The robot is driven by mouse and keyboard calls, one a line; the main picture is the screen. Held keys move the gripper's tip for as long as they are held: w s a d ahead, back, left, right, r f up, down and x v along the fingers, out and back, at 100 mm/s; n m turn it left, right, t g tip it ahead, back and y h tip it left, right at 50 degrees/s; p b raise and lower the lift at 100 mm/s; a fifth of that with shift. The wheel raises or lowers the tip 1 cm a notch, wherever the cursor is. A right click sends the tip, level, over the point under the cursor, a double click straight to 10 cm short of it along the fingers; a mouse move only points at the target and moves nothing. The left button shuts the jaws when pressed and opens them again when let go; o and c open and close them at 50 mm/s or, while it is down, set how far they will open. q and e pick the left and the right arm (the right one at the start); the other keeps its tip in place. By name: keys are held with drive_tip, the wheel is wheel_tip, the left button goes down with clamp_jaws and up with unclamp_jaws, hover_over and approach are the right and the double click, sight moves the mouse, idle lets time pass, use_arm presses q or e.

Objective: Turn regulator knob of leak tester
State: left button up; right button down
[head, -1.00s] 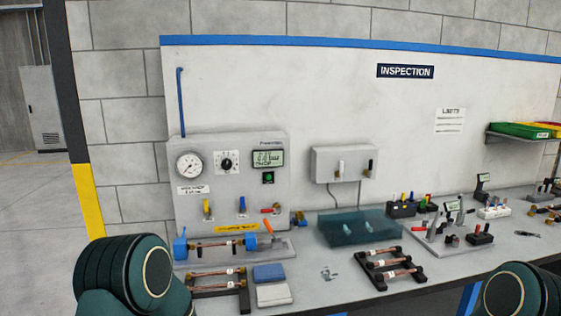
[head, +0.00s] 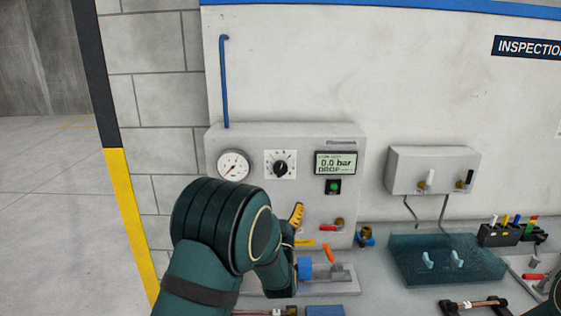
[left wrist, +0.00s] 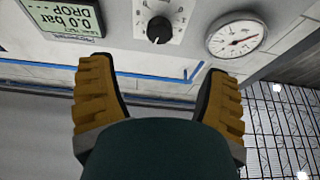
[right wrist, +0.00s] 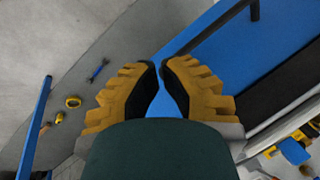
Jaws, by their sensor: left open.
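The leak tester (head: 300,205) is a grey panel box at the back of the bench. Its regulator knob (head: 280,169) is black on a white square dial plate, between a round gauge (head: 233,166) and a display reading 0.0 bar DROP (head: 336,163). My left gripper (head: 297,216) is in front of the panel, below and right of the knob, partly hidden by my arm. In the left wrist view the open, empty fingers (left wrist: 160,85) are apart from the knob (left wrist: 159,29), which shows upside down beyond them. My right gripper (right wrist: 159,66) is empty, with a narrow gap between its fingertips.
A green button (head: 333,187) and red-handled valve (head: 331,227) are on the panel. An orange-handled clamp fixture (head: 329,256) stands below. A wall box (head: 430,171) and a translucent teal tray (head: 447,262) are to the right. Open floor lies left.

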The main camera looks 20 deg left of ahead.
sight(280, 171)
use_arm(q)
drive_tip(key=p+x, duration=0.2)
drive_tip(key=x, duration=1.2)
drive_tip(key=shift+r, duration=0.15)
use_arm(e)
wheel_tip(280, 171, up, 3)
drive_tip(key=shift+w+f, duration=0.15)
drive_tip(key=shift+f, duration=0.05)
use_arm(q)
drive_tip(key=c, duration=1.2)
